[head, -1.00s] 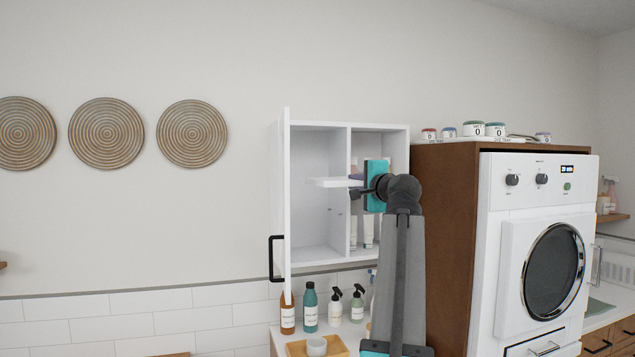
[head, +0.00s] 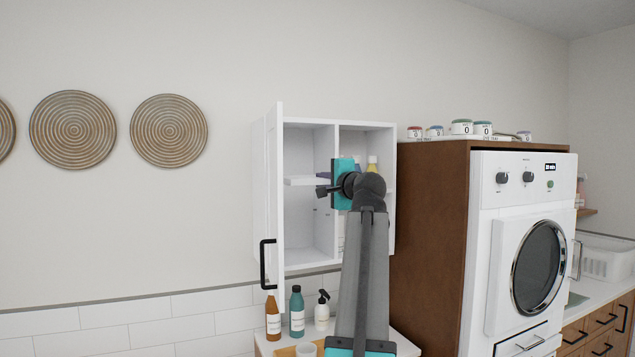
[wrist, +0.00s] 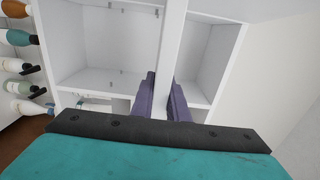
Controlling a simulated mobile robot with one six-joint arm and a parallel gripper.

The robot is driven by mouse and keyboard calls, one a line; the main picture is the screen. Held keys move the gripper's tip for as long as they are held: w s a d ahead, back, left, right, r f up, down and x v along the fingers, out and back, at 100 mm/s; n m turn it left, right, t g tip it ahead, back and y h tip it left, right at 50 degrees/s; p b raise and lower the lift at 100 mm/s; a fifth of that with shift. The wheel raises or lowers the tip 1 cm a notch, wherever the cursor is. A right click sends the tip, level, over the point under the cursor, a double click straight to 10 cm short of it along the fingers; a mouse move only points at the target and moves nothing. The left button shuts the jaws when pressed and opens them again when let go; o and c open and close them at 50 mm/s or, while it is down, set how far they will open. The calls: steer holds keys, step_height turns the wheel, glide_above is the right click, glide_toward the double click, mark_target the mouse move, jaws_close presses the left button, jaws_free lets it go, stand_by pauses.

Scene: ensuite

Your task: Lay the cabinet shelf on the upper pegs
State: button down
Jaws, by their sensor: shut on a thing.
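The white cabinet shelf (head: 303,181) is level in the head view, in front of or partly inside the left compartment at about mid-height; its depth is hard to tell. My gripper (head: 323,187) is shut on its right end. In the wrist view, which is turned sideways, the purple fingers of my gripper (wrist: 163,88) clasp the shelf (wrist: 173,40) from both faces. The white cabinet (head: 366,126) has an upright divider and an open left compartment. Small pegs (wrist: 122,71) show on the compartment wall below the shelf. My arm hides much of the right compartment.
The cabinet door (head: 275,200) stands open at the left, close to the shelf's left end. Bottles (head: 297,312) stand on the counter below. Bottles (head: 372,163) also stand in the right compartment. A brown housing (head: 430,230) with a white dryer is at the right.

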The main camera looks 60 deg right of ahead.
steer(key=shift+a+r+p, duration=0.15)
steer(key=shift+p, duration=0.15)
stand_by(0.4)
steer(key=shift+x, duration=6.5)
steer(key=x, duration=0.9)
steer(key=shift+p, duration=0.35)
steer(key=shift+f+b, duration=0.3)
steer(key=shift+f, duration=0.4)
steer(key=c, duration=1.6)
jaws_free()
steer(key=shift+c, duration=0.2)
steer(key=shift+f, duration=0.15)
